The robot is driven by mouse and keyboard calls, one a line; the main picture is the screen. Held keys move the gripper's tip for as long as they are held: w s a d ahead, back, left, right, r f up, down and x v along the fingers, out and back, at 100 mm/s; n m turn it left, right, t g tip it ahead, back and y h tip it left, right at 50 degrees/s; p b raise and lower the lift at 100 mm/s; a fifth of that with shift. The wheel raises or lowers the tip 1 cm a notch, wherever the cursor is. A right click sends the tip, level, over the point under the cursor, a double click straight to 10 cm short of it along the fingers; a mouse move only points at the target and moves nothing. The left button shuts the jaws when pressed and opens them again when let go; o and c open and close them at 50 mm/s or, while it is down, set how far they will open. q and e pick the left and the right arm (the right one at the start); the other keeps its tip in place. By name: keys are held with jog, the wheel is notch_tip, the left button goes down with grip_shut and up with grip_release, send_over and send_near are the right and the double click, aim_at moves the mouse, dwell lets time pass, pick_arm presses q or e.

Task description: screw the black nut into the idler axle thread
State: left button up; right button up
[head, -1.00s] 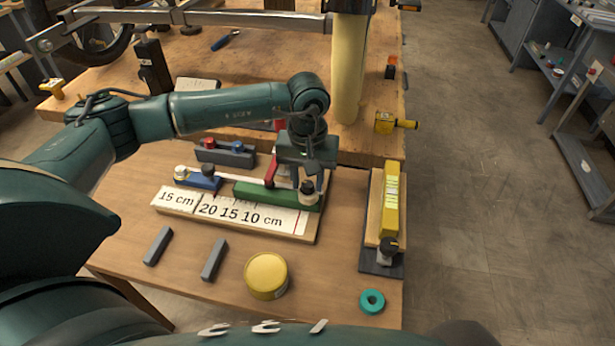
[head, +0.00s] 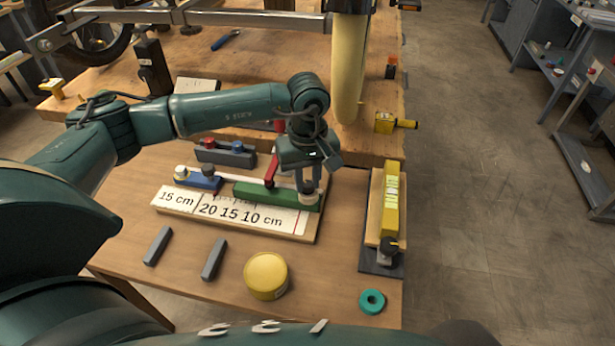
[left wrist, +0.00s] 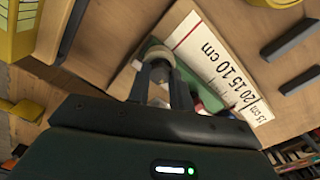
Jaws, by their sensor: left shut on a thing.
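My left gripper (head: 307,184) points down at the right end of the green block (head: 262,194). Its fingers are shut on the small black nut (head: 308,187), which sits over a pale round piece (head: 309,199) at that end. In the left wrist view the fingertips (left wrist: 158,72) close around the dark nut, with the pale round piece (left wrist: 157,52) just beyond them. The fingers hide most of the nut, and I cannot make out the thread or how far the nut is on it. My right gripper is not in view.
A yellow bar (head: 390,205) on a stand is to the right. A yellow tin (head: 266,275), two grey bars and a teal ring (head: 372,301) lie in front, with bare table between.

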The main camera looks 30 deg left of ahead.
pick_arm(q)
jog(key=m, duration=0.5)
jog(key=shift+m, duration=0.4)
jog(key=m, duration=0.6)
jog(key=o, duration=0.5)
jog(key=n, duration=1.2)
